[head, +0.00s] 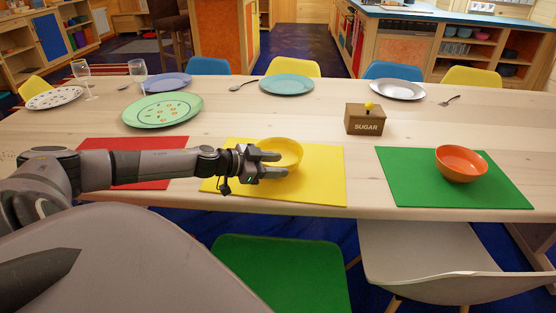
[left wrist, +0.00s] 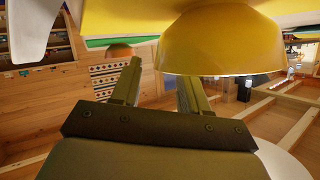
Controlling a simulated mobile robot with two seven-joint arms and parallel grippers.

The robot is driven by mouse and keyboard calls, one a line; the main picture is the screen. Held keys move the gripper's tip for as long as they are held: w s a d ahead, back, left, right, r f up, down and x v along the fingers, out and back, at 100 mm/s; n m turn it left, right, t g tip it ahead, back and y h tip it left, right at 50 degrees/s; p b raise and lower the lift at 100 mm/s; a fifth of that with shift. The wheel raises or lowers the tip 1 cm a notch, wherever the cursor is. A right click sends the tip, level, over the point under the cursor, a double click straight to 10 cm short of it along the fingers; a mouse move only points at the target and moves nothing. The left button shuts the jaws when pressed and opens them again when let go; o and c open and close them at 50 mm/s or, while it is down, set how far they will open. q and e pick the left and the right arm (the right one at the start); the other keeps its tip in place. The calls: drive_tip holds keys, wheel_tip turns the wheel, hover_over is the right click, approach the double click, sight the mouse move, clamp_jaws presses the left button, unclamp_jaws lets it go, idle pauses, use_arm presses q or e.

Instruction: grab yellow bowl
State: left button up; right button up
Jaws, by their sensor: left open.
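The yellow bowl (head: 287,150) sits upright on the yellow placemat (head: 318,180) near the front edge of the table. My left gripper (head: 274,164) comes in from the left, with its fingers apart at the bowl's left side and overlapping part of it in the head view. In the left wrist view the picture is turned over. The bowl (left wrist: 220,42) fills the upper right there, and the gripper (left wrist: 160,75) is open with one fingertip close to the rim. I cannot tell if it touches. My right gripper is not in view.
An orange bowl (head: 461,165) stands on a green placemat (head: 410,185) at the right. A sugar box (head: 365,122) is behind the yellow placemat. A green plate (head: 163,110) and a red placemat (head: 150,148) lie at the left. Chairs (head: 282,275) stand before the table.

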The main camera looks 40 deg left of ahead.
use_arm(q)
drive_tip(key=shift+x, duration=1.1)
clamp_jaws()
drive_tip(key=shift+r, duration=0.1)
wheel_tip(320, 180, up, 20)
drive_tip(key=p, duration=1)
drive_tip(key=shift+p, duration=0.3)
